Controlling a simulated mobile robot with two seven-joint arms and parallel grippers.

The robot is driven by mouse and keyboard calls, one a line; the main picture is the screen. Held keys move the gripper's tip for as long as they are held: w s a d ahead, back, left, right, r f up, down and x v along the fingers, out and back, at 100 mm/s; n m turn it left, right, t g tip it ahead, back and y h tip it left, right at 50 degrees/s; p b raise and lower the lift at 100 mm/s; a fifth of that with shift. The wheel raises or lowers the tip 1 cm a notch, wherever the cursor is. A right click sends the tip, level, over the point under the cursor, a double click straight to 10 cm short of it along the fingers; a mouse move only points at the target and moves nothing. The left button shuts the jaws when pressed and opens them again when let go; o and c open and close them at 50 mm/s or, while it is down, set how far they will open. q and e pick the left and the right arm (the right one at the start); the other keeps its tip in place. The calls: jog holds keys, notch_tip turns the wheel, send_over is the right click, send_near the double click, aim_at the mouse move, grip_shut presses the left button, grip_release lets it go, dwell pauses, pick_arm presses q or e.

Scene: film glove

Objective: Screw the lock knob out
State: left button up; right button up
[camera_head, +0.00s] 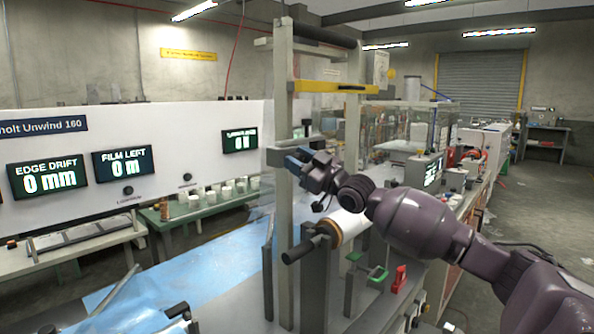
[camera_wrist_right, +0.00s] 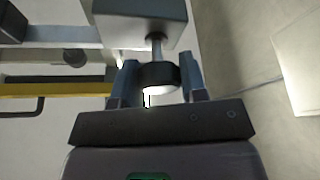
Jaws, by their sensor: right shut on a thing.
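The lock knob (camera_wrist_right: 158,76) is a short dark cylinder with a pale end, on a thin stem that runs into a grey block (camera_wrist_right: 140,18) in the right wrist view. My right gripper (camera_wrist_right: 158,82) is shut on the knob, with one blue-grey finger on each side. In the head view my right gripper (camera_head: 300,160) is at the grey crossbar (camera_head: 288,155) of the upright frame; the knob itself cannot be made out there. My left gripper is not in view.
A yellow bar (camera_head: 325,87) crosses the frame above my gripper. Below my forearm are a roll (camera_head: 350,226) with a dark shaft, a green bracket (camera_head: 368,274) and a red part (camera_head: 399,279). A white panel with displays (camera_head: 123,165) stands left. Blue film (camera_head: 200,270) lies below.

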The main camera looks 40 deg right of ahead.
jog(key=shift+f+n, duration=0.1)
jog(key=shift+n, duration=0.5)
jog(key=shift+r+n+g+y+p, duration=0.25)
jog(key=shift+n+g+y, duration=0.3)
jog(key=shift+n, duration=0.65)
jog(key=n+p, duration=0.1)
jog(key=n, duration=0.1)
jog(key=n+g+y+p, duration=0.1)
jog(key=n, duration=0.2)
jog(key=shift+f+g+y, duration=0.1)
jog(key=shift+g+y, duration=0.15)
jog(key=shift+a+f+n+g+p, duration=0.1)
jog(key=shift+n+g+p, duration=0.35)
jog(key=shift+n, duration=0.55)
jog(key=shift+f+y, duration=0.1)
jog(key=shift+y, duration=0.2)
jog(key=o, duration=0.9)
jog(key=shift+s, duration=0.1)
